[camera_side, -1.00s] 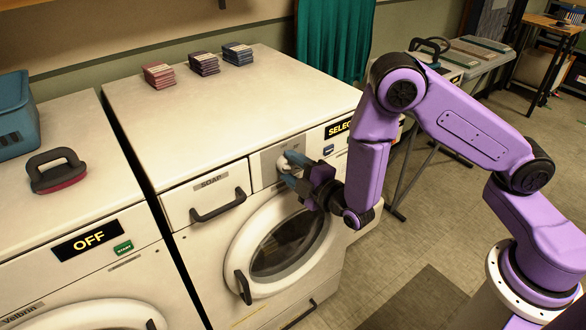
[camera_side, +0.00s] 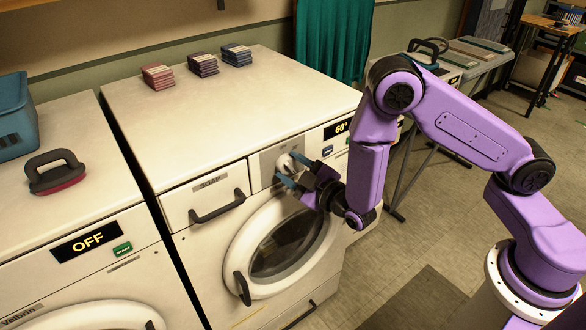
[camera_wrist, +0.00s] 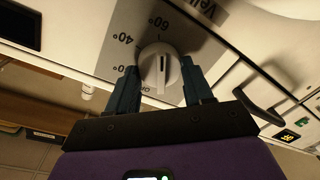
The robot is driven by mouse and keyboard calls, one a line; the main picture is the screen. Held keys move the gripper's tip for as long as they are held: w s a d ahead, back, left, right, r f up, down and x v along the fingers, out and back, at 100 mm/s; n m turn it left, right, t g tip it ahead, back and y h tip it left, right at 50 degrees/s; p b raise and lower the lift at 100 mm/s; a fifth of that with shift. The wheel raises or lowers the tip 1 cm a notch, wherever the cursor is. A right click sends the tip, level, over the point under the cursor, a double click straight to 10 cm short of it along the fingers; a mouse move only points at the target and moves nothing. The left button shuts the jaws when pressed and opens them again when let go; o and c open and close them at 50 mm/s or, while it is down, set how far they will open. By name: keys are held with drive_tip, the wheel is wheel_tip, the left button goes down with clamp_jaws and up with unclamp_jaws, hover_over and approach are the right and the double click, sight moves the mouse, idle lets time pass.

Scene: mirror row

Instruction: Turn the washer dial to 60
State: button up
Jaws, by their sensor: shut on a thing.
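The washer dial (camera_side: 284,162) is a round white knob on the grey panel of the middle washer. In the wrist view the dial (camera_wrist: 155,66) has a dark mark lying towards the printed 60° (camera_wrist: 160,22). The washer's display (camera_side: 340,128) reads 60°. My gripper (camera_side: 299,170) is at the dial with its blue-grey fingers rolled one above the other. In the wrist view my gripper (camera_wrist: 159,67) has a finger on each side of the dial and is shut on it.
The washer's round door (camera_side: 285,245) is below the dial, and the SOAP drawer (camera_side: 207,195) is to its left. Another washer with an OFF display (camera_side: 87,241) stands at the left. Small stacks (camera_side: 204,65) lie on the washer top.

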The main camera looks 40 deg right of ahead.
idle(0.3)
drive_tip(key=o, duration=1)
drive_tip(key=shift+s, duration=0.15)
drive_tip(key=s, duration=0.5)
drive_tip(key=s+d, duration=0.1)
drive_tip(key=s, duration=1.1)
drive_tip(key=shift+d+r, duration=0.15)
drive_tip(key=shift+r, duration=0.2)
